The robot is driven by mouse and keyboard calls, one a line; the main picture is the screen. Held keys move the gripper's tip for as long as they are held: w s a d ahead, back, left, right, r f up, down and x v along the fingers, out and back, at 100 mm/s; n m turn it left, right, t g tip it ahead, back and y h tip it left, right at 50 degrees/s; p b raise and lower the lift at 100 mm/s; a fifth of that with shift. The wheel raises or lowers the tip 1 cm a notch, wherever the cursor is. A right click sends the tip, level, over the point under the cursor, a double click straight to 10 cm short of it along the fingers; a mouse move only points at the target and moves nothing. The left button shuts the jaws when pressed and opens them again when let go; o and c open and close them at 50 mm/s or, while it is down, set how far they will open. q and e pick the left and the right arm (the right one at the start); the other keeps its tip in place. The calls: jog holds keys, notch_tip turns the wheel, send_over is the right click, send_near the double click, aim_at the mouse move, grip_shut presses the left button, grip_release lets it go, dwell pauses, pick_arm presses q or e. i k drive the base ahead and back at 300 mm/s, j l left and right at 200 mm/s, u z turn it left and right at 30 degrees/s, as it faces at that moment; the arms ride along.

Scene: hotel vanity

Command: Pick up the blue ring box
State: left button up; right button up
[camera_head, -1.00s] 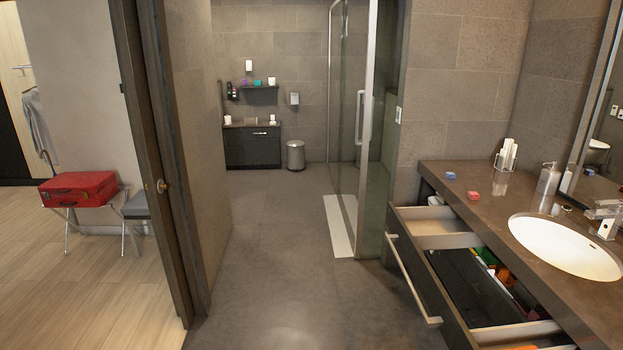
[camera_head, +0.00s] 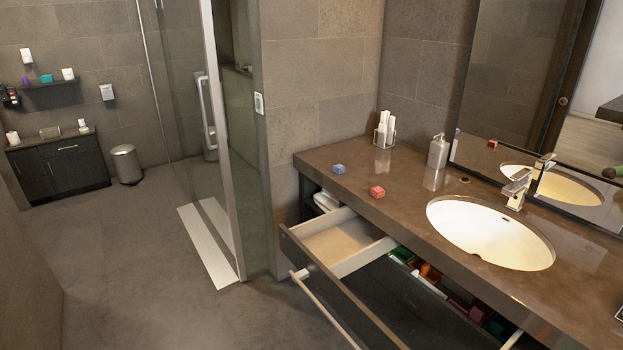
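The blue ring box (camera_head: 339,169) is a small blue-violet cube on the brown vanity counter (camera_head: 400,208), near the counter's left front edge. A similar red box (camera_head: 377,192) sits to its right and a little nearer to me. The two boxes stand apart. Neither of my grippers shows in the view.
An open drawer (camera_head: 338,244) with a long handle (camera_head: 322,308) juts out below the counter's front edge. Several coloured items lie below the counter. A white sink (camera_head: 490,232), faucet (camera_head: 521,187), soap dispenser (camera_head: 438,151) and holder with white rolls (camera_head: 384,132) stand on the counter.

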aim_at(337, 169)
jog(key=i+j+z, duration=0.4)
jog(key=j, duration=0.3)
jog(key=i+j+z, duration=0.3)
jog(key=i+j, duration=0.65)
jog(key=i, duration=0.05)
